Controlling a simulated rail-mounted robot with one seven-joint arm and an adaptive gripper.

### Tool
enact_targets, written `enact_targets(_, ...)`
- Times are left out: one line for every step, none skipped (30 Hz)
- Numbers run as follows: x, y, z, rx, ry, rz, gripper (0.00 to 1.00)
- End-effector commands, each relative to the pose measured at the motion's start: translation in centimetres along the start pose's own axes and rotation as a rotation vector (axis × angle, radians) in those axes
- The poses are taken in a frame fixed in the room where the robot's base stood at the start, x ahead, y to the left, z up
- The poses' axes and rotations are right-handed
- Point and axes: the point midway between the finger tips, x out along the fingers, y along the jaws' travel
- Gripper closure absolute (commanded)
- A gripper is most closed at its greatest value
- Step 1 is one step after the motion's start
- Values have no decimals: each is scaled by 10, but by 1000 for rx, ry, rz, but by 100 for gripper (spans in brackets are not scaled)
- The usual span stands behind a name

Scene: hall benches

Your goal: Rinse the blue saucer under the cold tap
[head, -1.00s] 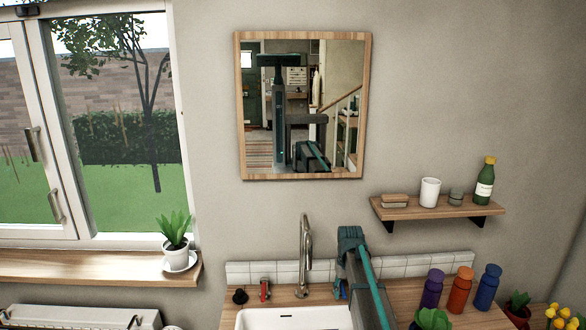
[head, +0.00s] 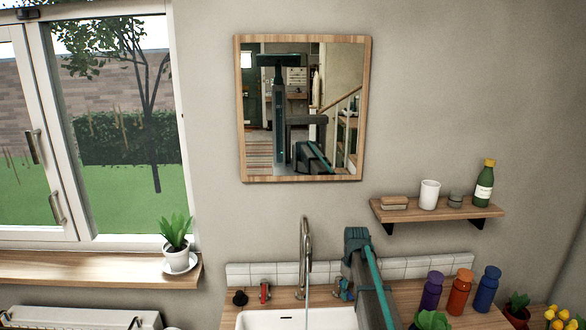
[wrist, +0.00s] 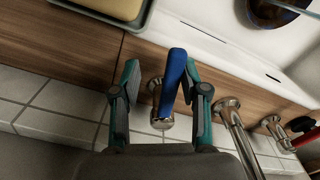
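The cold tap's blue lever (wrist: 173,78) stands on a chrome base between my gripper's fingers (wrist: 155,92) in the wrist view. My gripper is open; the lever is close beside the right finger, and I cannot tell if they touch. In the head view the blue lever (head: 342,286) shows just left of my arm, with my fingers hidden. A thin water stream runs from the chrome spout (head: 306,240) into the white sink (head: 262,320). A dark blue dish with a brown patch, seemingly the saucer (wrist: 256,14), lies in the sink, cut off by the wrist frame.
The red lever (head: 265,292) is left of the spout. A grey tray (wrist: 144,18) with a yellowish block is by the sink. Purple (head: 432,290), orange (head: 459,290) and blue bottles (head: 486,287) stand right of my arm. A shelf (head: 440,209) and mirror (head: 240,110) are on the wall.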

Motion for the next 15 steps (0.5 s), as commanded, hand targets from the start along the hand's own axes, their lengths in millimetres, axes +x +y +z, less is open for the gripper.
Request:
enact_targets(-1,3,-1,-31,0,0,56)
enact_targets(-1,4,-1,-51,0,0,56)
enact_targets(-1,6,-1,-77,0,0,56)
enact_targets(-1,7,-1,-96,0,0,56)
enact_targets(0,8,-1,-112,0,0,56)
enact_targets(0,9,-1,-131,0,0,56)
enact_targets(0,10,-1,-143,0,0,56)
enact_targets(0,10,-1,-152,0,0,56)
enact_targets(0,11,-1,-160,0,0,56)
enact_targets(0,11,-1,-165,0,0,56)
enact_targets(0,11,-1,-168,0,0,56)
enact_targets(0,11,0,-170,0,0,56)
enact_targets(0,11,0,-170,0,0,56)
enact_targets(0,11,0,-169,0,0,56)
enact_targets(0,11,0,-169,0,0,56)
